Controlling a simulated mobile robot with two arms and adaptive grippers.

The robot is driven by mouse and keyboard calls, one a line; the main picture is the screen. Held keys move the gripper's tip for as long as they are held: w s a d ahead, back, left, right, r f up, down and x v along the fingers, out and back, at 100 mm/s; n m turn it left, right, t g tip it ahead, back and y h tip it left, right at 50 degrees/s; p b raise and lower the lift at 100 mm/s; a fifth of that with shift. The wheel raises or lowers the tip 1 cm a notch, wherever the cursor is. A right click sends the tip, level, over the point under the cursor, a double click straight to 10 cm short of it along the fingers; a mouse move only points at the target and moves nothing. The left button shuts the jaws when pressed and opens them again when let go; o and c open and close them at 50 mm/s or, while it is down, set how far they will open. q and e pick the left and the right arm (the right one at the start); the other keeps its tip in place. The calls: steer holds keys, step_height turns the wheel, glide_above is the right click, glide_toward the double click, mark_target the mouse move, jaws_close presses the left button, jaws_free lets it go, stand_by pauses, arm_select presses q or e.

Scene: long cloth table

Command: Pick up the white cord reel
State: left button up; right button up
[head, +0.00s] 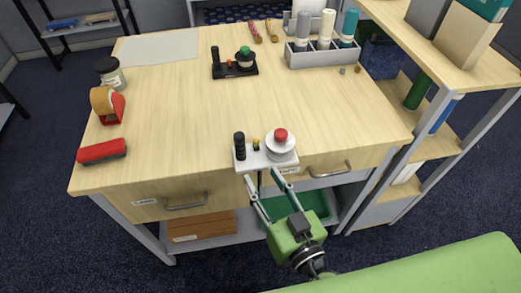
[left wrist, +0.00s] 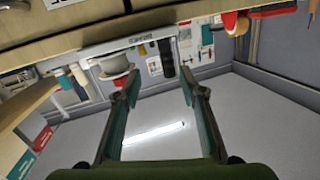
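The white cord reel (head: 281,150) has a red knob and sits on a small white base beside a black upright grip (head: 239,146), at the table's front edge. In the left wrist view the white reel (left wrist: 115,70) shows beyond the left fingertip, with the black grip near the right one. My left gripper (head: 264,177) is just in front of the white base, its two fingers apart and pointing at it. No hold on it shows; whether a fingertip touches it I cannot tell. My right gripper is not in view.
A similar black unit with a green knob (head: 245,58) stands farther back on the wooden table (head: 175,130). A red block (head: 102,151), a tape dispenser (head: 108,104) and a jar (head: 110,74) line the left side. A grey bottle rack (head: 322,58) stands at the back. Drawer handles (head: 328,172) project below the front edge.

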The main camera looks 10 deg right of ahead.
arm_select(q)
steer(key=n+t, duration=0.1)
steer(key=n, duration=0.1)
glide_toward(241, 140)
steer(key=shift+y, duration=0.4)
steer(key=p+x, duration=0.1)
steer(key=x, duration=0.4)
steer(key=p+x, duration=0.2)
steer(key=x, duration=0.4)
steer(key=shift+d+f, duration=0.15)
steer(key=shift+d, duration=0.1)
steer(key=shift+w+a+f, duration=0.1)
steer(key=shift+w, duration=0.3)
jaws_close()
